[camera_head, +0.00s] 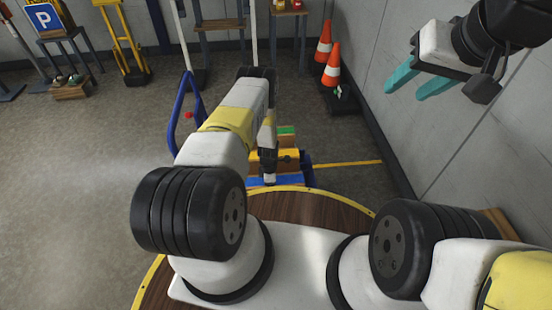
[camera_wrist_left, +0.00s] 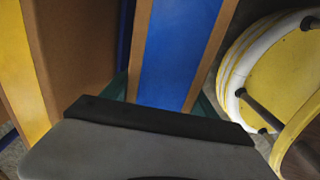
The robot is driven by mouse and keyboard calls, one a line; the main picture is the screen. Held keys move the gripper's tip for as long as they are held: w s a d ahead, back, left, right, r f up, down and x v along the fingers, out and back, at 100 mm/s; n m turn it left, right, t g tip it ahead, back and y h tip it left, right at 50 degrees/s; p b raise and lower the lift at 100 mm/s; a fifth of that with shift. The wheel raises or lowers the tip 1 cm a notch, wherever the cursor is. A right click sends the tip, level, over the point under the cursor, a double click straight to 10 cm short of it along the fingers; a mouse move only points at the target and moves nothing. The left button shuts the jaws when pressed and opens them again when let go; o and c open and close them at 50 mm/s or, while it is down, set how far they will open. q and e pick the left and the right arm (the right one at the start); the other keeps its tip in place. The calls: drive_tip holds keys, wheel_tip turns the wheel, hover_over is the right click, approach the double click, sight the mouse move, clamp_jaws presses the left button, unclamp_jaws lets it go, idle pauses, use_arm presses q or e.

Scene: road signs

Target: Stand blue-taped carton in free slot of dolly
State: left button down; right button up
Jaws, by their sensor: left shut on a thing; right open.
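The blue-taped carton (camera_wrist_left: 181,48), brown with a wide blue band, fills the middle of the left wrist view. My left gripper (camera_wrist_left: 160,98) is shut on it, with teal fingers partly showing at its two sides. The dolly (camera_head: 185,105) has a blue handle and stands ahead of me in the head view, partly hidden by my left arm. Cartons with yellow (camera_head: 263,158) and green (camera_head: 286,130) tape are at the dolly. A yellow-taped carton (camera_wrist_left: 18,55) is left of the held one. The slot is not clearly visible. My right gripper (camera_head: 418,82) is open, empty and raised.
Traffic cones (camera_head: 331,66) stand by the right wall. The floor left of the dolly is clear.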

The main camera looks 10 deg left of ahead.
use_arm(q)
drive_tip(key=shift+f, duration=0.3)
drive_tip(key=shift+c, duration=0.7)
unclamp_jaws()
wheel_tip(320, 180, up, 8)
drive_tip(key=shift+f, duration=0.1)
